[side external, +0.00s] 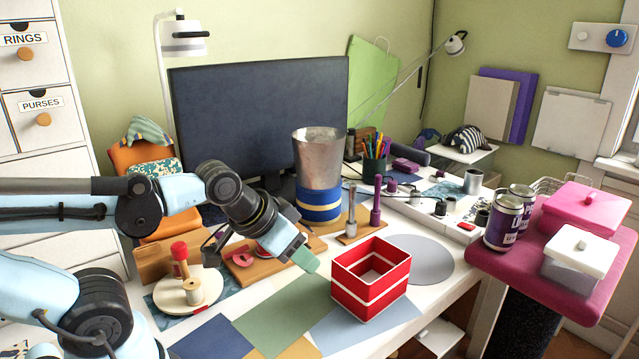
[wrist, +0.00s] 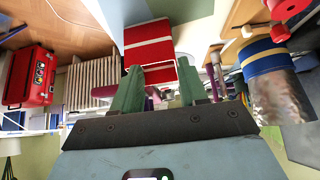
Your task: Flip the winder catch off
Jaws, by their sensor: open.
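A round cream stand (side external: 172,296) at the lower left carries a red-topped post (side external: 180,260) and a spool (side external: 194,291); it may be the winder. I cannot make out a catch on it. A wooden board with red parts (side external: 262,252) lies just behind my gripper; its details are partly hidden by my arm. My gripper (side external: 305,258) hangs above the desk, right of the stand and left of the red box. In the wrist view, my gripper (wrist: 160,88) has its two green fingers apart with nothing held between them.
The open red box (side external: 371,283) stands close to the right of my gripper; it also shows in the wrist view (wrist: 150,35). A metal cylinder with a blue band (side external: 320,170) stands behind. Coloured sheets (side external: 255,315) lie flat in front.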

